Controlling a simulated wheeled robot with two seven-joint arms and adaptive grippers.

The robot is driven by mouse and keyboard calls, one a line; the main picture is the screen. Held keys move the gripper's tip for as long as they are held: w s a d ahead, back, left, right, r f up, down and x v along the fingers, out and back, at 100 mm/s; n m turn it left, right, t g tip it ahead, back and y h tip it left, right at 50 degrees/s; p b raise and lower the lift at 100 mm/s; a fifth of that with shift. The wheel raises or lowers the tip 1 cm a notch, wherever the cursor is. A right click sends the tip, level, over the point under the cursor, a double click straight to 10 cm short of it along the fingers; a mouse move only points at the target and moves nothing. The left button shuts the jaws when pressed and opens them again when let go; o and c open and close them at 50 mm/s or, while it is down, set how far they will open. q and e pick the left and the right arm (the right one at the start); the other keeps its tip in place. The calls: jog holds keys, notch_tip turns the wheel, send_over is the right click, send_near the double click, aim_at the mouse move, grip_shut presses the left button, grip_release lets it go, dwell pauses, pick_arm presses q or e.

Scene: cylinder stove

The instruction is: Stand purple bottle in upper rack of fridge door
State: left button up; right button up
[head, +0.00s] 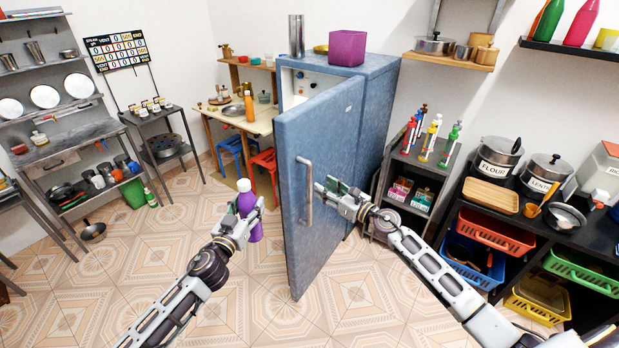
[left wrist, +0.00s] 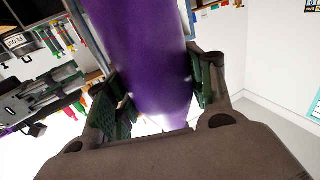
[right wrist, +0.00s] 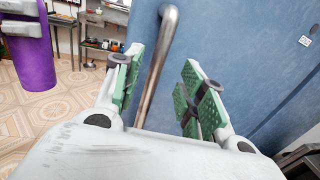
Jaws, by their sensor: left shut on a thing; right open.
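The purple bottle (head: 250,212) is held upright by my left gripper (head: 247,209), which is shut on it. It fills the middle of the left wrist view (left wrist: 145,60) between the finger pads and shows at the left of the right wrist view (right wrist: 32,60). The blue fridge (head: 375,120) has its door (head: 325,190) partly open towards me, with a grey vertical handle (head: 306,190). My right gripper (head: 333,193) is open close to the handle; in the right wrist view the handle (right wrist: 160,60) passes between its spread fingers. The door's inner racks are hidden.
A table (head: 225,112) with an orange bottle and stools stands behind the door, left of the fridge. A shelf (head: 425,165) with coloured bottles is right of the fridge. The tiled floor (head: 150,260) is clear in front. A purple box (head: 347,47) stands on the fridge.

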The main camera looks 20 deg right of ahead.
aim_at(310, 178)
jog(key=shift+p+x, duration=0.45)
jog(key=shift+x, duration=3.6)
jog(key=shift+r, duration=0.1)
grip_shut()
